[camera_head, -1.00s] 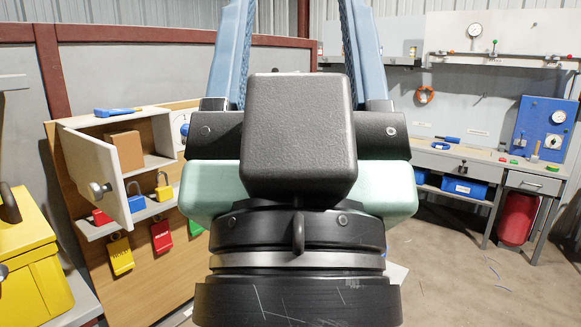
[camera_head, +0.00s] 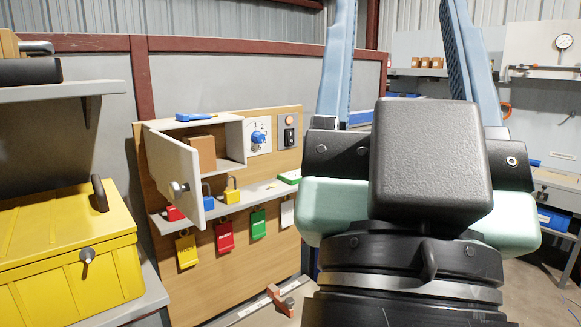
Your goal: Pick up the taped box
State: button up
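A plain brown box (camera_head: 201,152) stands inside a small wall cabinet (camera_head: 236,140) at the left of the view. The cabinet door (camera_head: 178,170) is swung open toward the left and partly covers the box's front. I cannot make out tape on the box. My gripper (camera_head: 400,25) rises in the right half of the view, with its two blue fingers wide apart and nothing visible between them. The fingertips run out of the top of the picture. The gripper is to the right of the cabinet, clear of it in the picture.
Several padlocks and tags hang around a shelf (camera_head: 255,192) below the cabinet. A blue-handled tool (camera_head: 195,117) lies on the cabinet top. A yellow case (camera_head: 70,240) stands at left under a grey shelf (camera_head: 50,92). Small brown boxes (camera_head: 425,63) sit on a far shelf.

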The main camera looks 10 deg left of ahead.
aim_at(205, 143)
jog(key=i+l+u, duration=0.1)
jog(key=u, duration=0.3)
jog(key=i+l+u, duration=0.1)
jog(key=u, duration=0.35)
jog(key=i+l+u, duration=0.1)
jog(key=u, duration=0.3)
jog(key=i+l+u, duration=0.1)
jog(key=l, duration=0.3)
jog(key=i+l+u, duration=0.15)
jog(key=l, duration=0.3)
jog(key=i+l+u, duration=0.1)
jog(key=l, duration=0.35)
jog(key=i+l+u, duration=0.1)
jog(key=l, duration=0.35)
jog(key=i+l+u, duration=0.15)
jog(key=l, duration=0.35)
jog(key=i+l, duration=0.2)
jog(key=i, duration=0.25)
